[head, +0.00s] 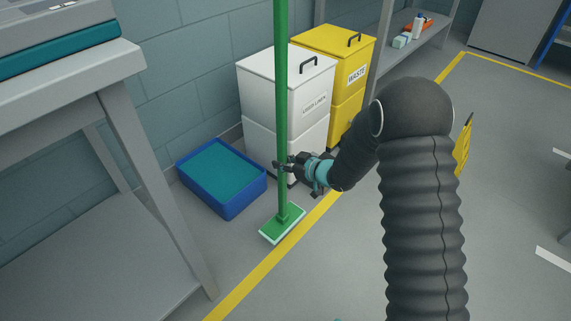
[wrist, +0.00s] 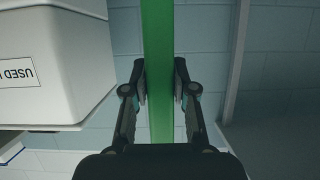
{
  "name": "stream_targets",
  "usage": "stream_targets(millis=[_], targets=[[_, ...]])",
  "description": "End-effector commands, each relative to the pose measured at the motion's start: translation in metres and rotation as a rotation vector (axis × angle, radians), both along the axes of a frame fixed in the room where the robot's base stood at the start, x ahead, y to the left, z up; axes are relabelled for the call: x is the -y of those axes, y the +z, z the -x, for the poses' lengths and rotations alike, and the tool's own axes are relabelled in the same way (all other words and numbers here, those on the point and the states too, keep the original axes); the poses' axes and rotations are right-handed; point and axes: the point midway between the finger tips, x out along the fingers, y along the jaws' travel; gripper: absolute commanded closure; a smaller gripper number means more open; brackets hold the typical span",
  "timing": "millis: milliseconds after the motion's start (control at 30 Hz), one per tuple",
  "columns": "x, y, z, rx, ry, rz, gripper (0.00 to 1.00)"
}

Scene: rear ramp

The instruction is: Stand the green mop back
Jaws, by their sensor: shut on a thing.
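The green mop (head: 281,120) stands upright in the head view, its flat green head (head: 282,224) on the floor by the yellow line. Its top runs out of the frame. My gripper (head: 283,165) is shut on the lower part of the mop handle. In the wrist view the green handle (wrist: 158,50) runs between the two fingers of my gripper (wrist: 159,82), one finger on each side. The mop head is outside the wrist view.
A blue tray (head: 230,210) lies on the floor left of the mop. A white used-linen bin (head: 262,80) and a yellow waste bin (head: 350,45) stand behind it. A grey table (head: 85,65) is at left, shelving (head: 440,25) at back right. Floor at right is mostly clear.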

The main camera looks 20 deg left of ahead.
Motion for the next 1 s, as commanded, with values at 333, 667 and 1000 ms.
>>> stream_targets(millis=[333,667,1000], targets=[[-0.013,0.003,-0.006,0.004,0.001,-0.004,1.0],[-0.023,0.003,-0.01,0.004,0.001,-0.004,1.0],[-0.035,0.003,-0.015,0.004,0.001,-0.004,1.0]])
